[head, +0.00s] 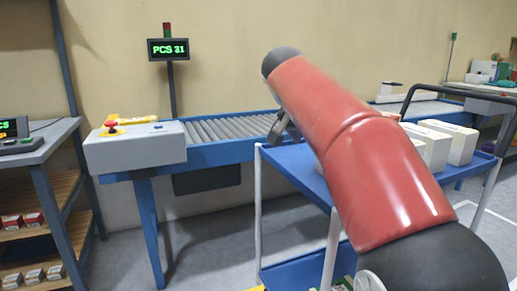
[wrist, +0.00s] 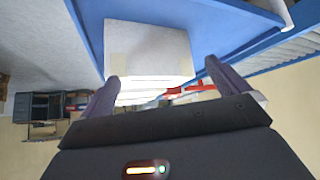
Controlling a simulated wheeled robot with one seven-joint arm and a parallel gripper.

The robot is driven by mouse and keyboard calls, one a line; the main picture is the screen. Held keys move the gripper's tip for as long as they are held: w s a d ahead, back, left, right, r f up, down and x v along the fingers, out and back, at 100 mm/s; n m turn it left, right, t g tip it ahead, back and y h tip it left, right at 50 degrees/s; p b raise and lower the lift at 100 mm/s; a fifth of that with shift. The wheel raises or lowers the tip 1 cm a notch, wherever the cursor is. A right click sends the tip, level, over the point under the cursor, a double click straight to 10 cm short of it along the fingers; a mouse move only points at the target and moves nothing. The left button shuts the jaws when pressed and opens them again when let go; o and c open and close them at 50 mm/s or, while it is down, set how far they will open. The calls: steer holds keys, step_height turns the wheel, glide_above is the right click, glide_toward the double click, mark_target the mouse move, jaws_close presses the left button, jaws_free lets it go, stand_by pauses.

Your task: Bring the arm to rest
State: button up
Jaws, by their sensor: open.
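My red arm crosses the right half of the head view, over a blue cart (head: 296,172). My gripper (wrist: 162,70) is open. In the wrist view its two dark fingers stand apart, with a white box (wrist: 150,45) on a blue surface beyond and between them. I cannot tell how far the box is from the fingertips, but nothing looks gripped. In the head view only a small grey part of the gripper shows, left of the arm; the rest is hidden behind the arm.
Several white boxes (head: 461,143) stand on the cart's top, right of my arm. A roller conveyor (head: 229,128) with a grey control box (head: 135,152) stands behind. A sign (head: 168,50) reads "PCS 21". A shelf rack (head: 62,175) is at the left. Floor shows between rack and cart.

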steer(key=s+d+f+n+y, duration=0.1)
steer(key=s+f+n+y, duration=0.1)
steer(key=s+f, duration=1)
steer(key=s+d+f+n+y, duration=0.1)
steer(key=s+f+n+y, duration=0.2)
steer(key=s+f, duration=0.9)
steer(key=s+n, duration=0.2)
steer(key=s, duration=0.3)
steer(key=shift+s+n, duration=0.3)
steer(key=shift+s, duration=0.05)
